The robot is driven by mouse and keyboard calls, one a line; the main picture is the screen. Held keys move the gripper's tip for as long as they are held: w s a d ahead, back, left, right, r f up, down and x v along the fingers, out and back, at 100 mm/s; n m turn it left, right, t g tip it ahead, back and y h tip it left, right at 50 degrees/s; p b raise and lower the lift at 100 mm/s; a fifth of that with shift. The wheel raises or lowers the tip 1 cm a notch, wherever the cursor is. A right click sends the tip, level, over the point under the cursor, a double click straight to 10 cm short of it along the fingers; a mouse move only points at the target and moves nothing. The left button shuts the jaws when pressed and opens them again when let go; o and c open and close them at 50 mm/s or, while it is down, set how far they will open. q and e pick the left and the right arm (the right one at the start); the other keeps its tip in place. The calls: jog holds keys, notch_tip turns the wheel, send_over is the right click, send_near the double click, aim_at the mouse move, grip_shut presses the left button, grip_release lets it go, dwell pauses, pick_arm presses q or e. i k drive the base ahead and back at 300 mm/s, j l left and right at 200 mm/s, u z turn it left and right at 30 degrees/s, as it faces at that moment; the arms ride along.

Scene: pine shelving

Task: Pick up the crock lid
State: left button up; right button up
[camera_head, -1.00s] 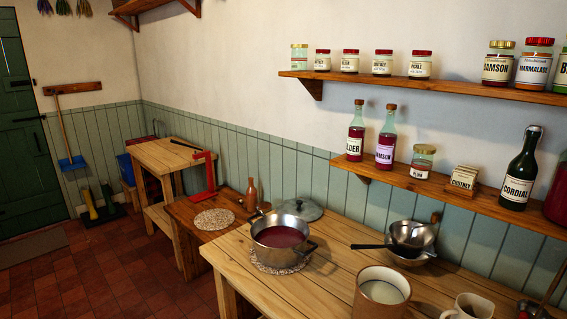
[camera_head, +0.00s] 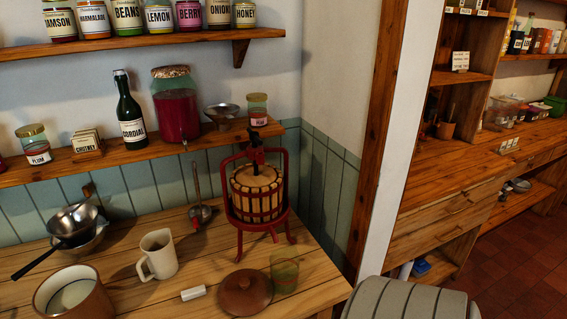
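The crock lid (camera_head: 246,291) is a round, reddish-brown disc with a small knob on top. It lies flat near the front edge of the wooden table (camera_head: 212,232), below the fruit press. The brown crock (camera_head: 74,297) stands open at the lower left, with something pale inside. Neither of my grippers shows in the head view.
A red-framed fruit press (camera_head: 257,190) stands behind the lid. A green glass (camera_head: 284,273) is close to its right and a small white block (camera_head: 193,293) to its left. A striped rounded object (camera_head: 410,300) is beyond the table's right end.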

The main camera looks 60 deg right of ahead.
aim_at(243, 292)
jog(key=z, duration=1.45)
